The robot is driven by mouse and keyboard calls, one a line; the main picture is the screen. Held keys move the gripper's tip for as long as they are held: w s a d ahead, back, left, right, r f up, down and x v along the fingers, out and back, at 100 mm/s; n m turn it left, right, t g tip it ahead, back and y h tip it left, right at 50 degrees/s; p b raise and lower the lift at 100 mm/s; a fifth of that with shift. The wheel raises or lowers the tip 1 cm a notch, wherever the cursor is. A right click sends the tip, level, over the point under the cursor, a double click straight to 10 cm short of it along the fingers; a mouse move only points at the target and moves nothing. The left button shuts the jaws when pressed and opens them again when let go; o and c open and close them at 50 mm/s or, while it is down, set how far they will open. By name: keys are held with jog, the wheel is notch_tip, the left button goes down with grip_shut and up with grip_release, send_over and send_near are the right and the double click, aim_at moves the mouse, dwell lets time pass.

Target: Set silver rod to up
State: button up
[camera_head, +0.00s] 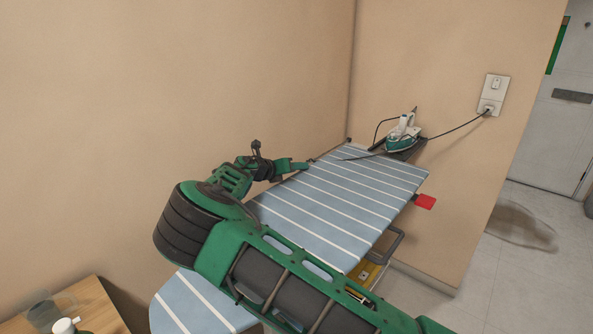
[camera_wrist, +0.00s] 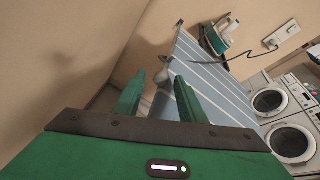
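The ironing board (camera_head: 350,195) has a blue cover with white stripes and runs along the wall. My gripper (camera_head: 304,166) is at its left edge, towards the far end. In the wrist view my gripper (camera_wrist: 160,78) is open, with its two green fingers apart. A small grey rounded piece (camera_wrist: 161,79), perhaps the end of the silver rod, shows between the fingertips beside the board's edge. I cannot tell whether the fingers touch it. The rest of the rod cannot be made out, and in the head view my gripper and arm cover that spot.
A white and teal iron (camera_head: 402,134) stands on a dark rest at the board's far end, its cord running to a wall socket (camera_head: 490,105). A red piece (camera_head: 425,202) sticks out at the right. Walls are close on the left and behind. A wooden table (camera_head: 92,306) is at lower left.

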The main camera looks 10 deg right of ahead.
grip_shut()
jog(key=shift+r, duration=0.1)
